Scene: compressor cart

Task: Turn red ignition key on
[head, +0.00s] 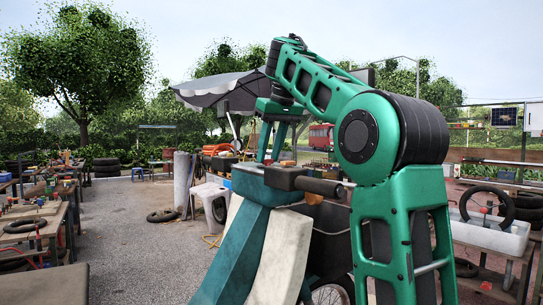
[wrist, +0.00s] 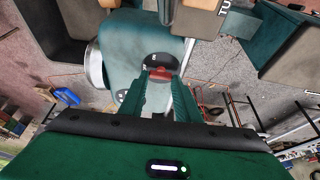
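The red ignition key (wrist: 158,74) shows in the wrist view, against a dark oval plate (wrist: 162,61) with small white marks on a teal panel (wrist: 122,42). My gripper (wrist: 162,77) reaches to it, with one teal finger on each side of the key. The fingertips look very near the key or touching it; I cannot tell whether they press on it. The key's exact angle is too small to read. In the head view my green arm bends down in front of the cart's teal and white body (head: 240,245); the key and fingertips are hidden there.
Workbenches line both sides. The paved ground left of the cart is open.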

